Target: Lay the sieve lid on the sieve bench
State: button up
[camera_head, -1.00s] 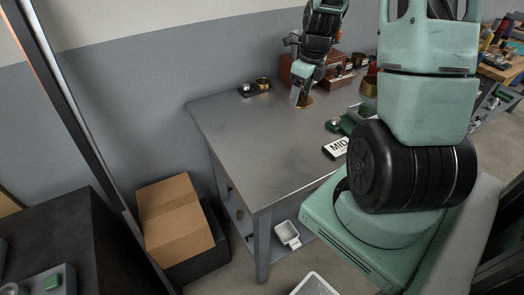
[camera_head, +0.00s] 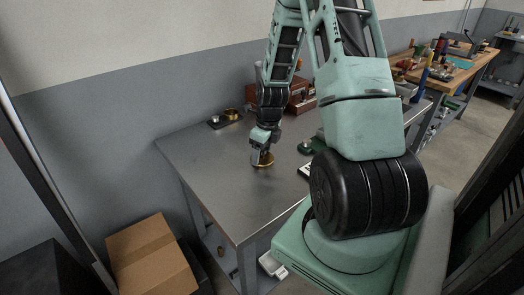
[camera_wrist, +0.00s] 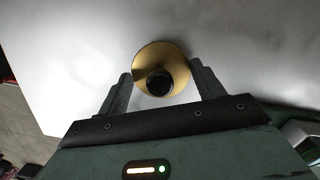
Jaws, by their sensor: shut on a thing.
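The sieve lid is a round brass disc (camera_head: 266,161) with a dark knob, low over the grey metal bench top (camera_head: 215,185). My gripper (camera_head: 262,154) is above it, pointing down and shut on it. In the wrist view the brass lid (camera_wrist: 148,54) shows between and beyond the two fingers, with its black knob (camera_wrist: 159,83) toward me. Whether the lid touches the bench top or hangs just above it, I cannot tell.
A dark tray (camera_head: 224,120) with small brass and metal pieces stands at the bench's back edge. A reddish-brown wooden box (camera_head: 300,97) is behind my arm. The bench's left and front are clear.

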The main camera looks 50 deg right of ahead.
jog(key=shift+f, duration=0.15)
jog(key=o, duration=1.1)
